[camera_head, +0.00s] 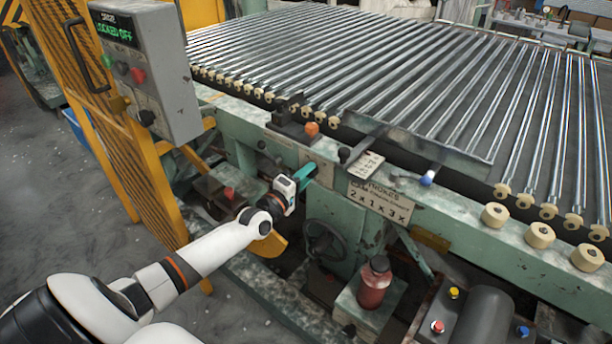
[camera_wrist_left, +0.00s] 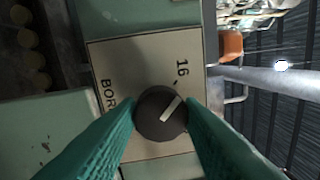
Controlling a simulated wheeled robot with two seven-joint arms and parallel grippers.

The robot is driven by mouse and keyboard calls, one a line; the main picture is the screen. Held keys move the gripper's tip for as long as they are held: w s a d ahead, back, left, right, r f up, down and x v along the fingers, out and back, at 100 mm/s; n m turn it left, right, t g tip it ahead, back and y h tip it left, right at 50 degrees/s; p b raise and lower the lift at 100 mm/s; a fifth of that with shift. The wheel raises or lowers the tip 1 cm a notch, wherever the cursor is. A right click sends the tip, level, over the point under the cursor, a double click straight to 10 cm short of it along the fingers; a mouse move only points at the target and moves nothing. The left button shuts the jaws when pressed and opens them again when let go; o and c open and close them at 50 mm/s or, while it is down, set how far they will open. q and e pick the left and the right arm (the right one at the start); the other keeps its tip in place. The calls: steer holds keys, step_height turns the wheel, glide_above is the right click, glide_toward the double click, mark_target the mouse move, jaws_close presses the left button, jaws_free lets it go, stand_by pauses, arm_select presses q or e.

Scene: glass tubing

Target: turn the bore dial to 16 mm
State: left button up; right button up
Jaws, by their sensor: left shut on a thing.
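The bore dial is a round dark knob (camera_wrist_left: 155,116) with a pale pointer line, seen in the left wrist view. It sits on a cream plate (camera_wrist_left: 125,62) marked "BOR" and "16". In the head view my left gripper (camera_head: 305,175) reaches the green machine front, and the knob is hidden there. My right gripper is not in view.
A handwheel (camera_head: 325,241) and a red bottle (camera_head: 374,283) are below the gripper. An orange knob (camera_head: 312,130) is above. A grey control box (camera_head: 150,70) on a yellow guard stands left. Glass tubes (camera_head: 400,70) lie on the machine's bed.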

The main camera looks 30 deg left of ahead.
arm_select(q)
steer(key=o, duration=1)
steer(key=s, duration=1.2)
steer(key=shift+a+f, duration=0.4)
steer(key=shift+a, duration=0.05)
steer(key=shift+f, duration=0.1)
